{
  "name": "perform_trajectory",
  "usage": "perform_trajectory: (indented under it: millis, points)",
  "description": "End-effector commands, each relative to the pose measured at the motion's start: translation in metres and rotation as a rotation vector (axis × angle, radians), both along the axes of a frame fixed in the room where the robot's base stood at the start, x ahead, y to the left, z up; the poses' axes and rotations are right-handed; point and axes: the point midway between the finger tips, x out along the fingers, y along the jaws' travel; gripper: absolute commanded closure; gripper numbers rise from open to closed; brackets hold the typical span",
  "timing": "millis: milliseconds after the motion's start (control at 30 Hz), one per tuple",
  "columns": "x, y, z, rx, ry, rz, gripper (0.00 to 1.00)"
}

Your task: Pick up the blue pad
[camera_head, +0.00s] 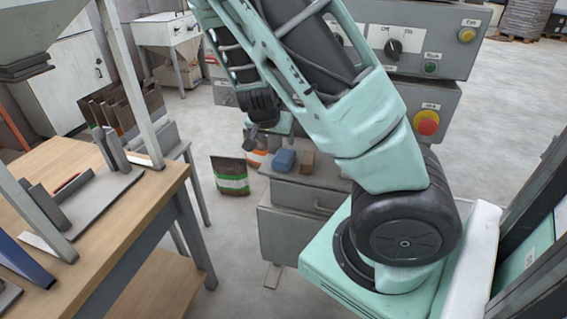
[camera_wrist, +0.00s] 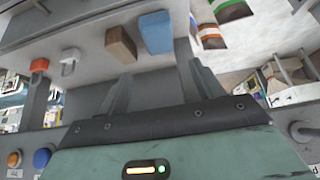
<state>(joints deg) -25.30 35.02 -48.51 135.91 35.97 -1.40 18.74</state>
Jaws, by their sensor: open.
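The blue pad (camera_head: 284,160) lies on the grey top of a low cabinet (camera_head: 330,183), just left of a brown block (camera_head: 307,161). In the wrist view the blue pad (camera_wrist: 156,33) is beyond my gripper (camera_wrist: 161,76), roughly in line with the gap between its two fingers. The fingers are open and spread apart, with nothing between them. The pad is clear of both fingers.
The brown block (camera_wrist: 121,44) is close beside the pad. A control panel with knobs and a red button (camera_head: 427,122) stands behind the cabinet. A green-white bag (camera_head: 230,175) is on the floor at left. A wooden workbench (camera_head: 130,215) fills the left.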

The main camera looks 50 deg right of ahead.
Motion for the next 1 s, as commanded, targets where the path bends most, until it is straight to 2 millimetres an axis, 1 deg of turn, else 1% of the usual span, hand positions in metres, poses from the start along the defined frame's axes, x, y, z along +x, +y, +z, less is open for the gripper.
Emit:
perform_trajectory:
  millis: [33, 400, 500, 733, 1000]
  points:
    - [0.001, -0.006, -0.012, 0.0, 0.0, -0.004, 0.33]
    - [0.014, -0.036, -0.064, 0.002, 0.001, -0.001, 0.33]
    - [0.017, -0.042, -0.073, 0.001, 0.002, 0.0, 0.33]
    - [0.02, -0.048, -0.083, 0.001, 0.002, 0.002, 0.33]
    - [0.025, -0.067, -0.115, 0.001, 0.003, 0.001, 0.33]
